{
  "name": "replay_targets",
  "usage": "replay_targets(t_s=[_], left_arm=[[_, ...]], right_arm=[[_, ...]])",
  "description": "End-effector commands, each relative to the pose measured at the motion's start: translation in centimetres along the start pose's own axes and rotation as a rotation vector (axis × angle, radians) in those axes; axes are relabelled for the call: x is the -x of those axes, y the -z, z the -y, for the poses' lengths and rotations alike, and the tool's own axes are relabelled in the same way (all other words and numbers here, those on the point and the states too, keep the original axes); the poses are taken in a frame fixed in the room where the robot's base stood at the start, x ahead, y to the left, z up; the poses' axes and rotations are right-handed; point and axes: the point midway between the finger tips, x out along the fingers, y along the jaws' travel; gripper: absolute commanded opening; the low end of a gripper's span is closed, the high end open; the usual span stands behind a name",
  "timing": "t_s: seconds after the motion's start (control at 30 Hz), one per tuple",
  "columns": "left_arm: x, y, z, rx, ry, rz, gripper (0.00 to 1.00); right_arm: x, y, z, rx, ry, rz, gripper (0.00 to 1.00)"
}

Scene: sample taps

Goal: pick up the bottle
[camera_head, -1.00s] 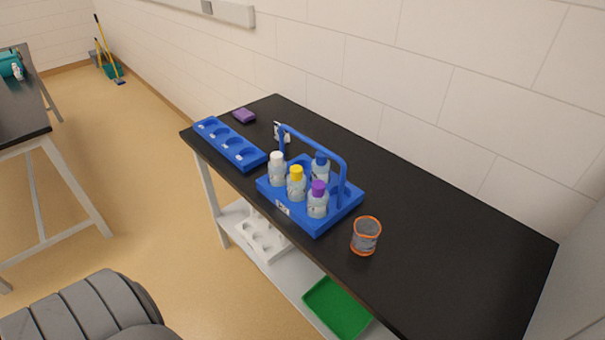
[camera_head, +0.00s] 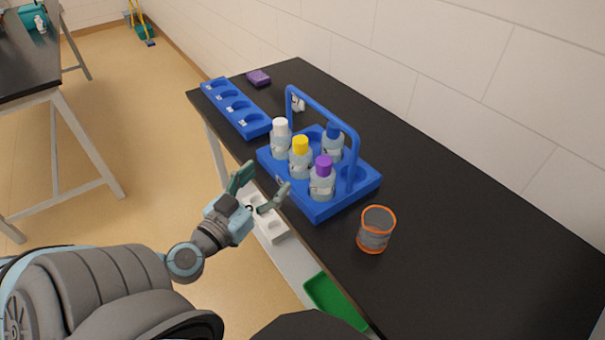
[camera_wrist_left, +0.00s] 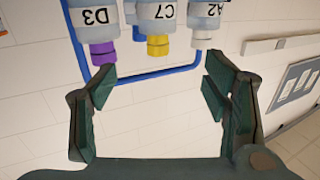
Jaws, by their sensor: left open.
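Several bottles stand upright in a blue carrier (camera_head: 320,211) with a tall handle on the black bench. They are a white-capped bottle (camera_head: 280,140), a yellow-capped bottle (camera_head: 300,160), a purple-capped bottle (camera_head: 322,180) and a blue-capped bottle (camera_head: 333,145). My left gripper (camera_head: 262,176) is open and empty, in front of the carrier and apart from it. The left wrist view looks upside down: the purple-capped bottle (camera_wrist_left: 100,22) reads D3, the yellow-capped bottle (camera_wrist_left: 157,14) C7, the white-capped bottle (camera_wrist_left: 203,14) A2. They appear beyond the open fingers (camera_wrist_left: 160,97). My right gripper is not seen.
A blue rack (camera_head: 236,108) with empty round recesses and a purple block (camera_head: 259,77) lie at the bench's far end. An orange-rimmed grey cup (camera_head: 376,230) stands right of the carrier. A white rack (camera_head: 272,228) and green tray (camera_head: 335,301) sit on the lower shelf.

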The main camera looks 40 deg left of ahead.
Motion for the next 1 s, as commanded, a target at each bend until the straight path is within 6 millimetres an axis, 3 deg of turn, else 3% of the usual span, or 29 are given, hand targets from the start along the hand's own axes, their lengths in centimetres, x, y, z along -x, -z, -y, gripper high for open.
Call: replay_targets(t_s=[0.3,0.47,0.7,0.93,1.0], left_arm=[[-7.5,0.9,-0.3,0.014,-0.004,-0.014,0.69],[-9.3,0.9,-0.5,0.013,-0.008,-0.012,0.69],[-13.6,1.2,-0.7,0.014,-0.007,-0.011,0.69],[-14.1,0.7,-0.7,0.011,-0.01,-0.01,0.69],[-14.0,0.7,-0.7,0.011,-0.01,-0.01,0.6]], right_arm=[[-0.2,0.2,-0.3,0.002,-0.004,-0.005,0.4],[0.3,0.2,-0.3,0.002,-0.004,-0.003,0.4],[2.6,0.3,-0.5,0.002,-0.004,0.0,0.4],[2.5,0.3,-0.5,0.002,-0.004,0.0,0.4],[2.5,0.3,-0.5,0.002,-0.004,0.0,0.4]])
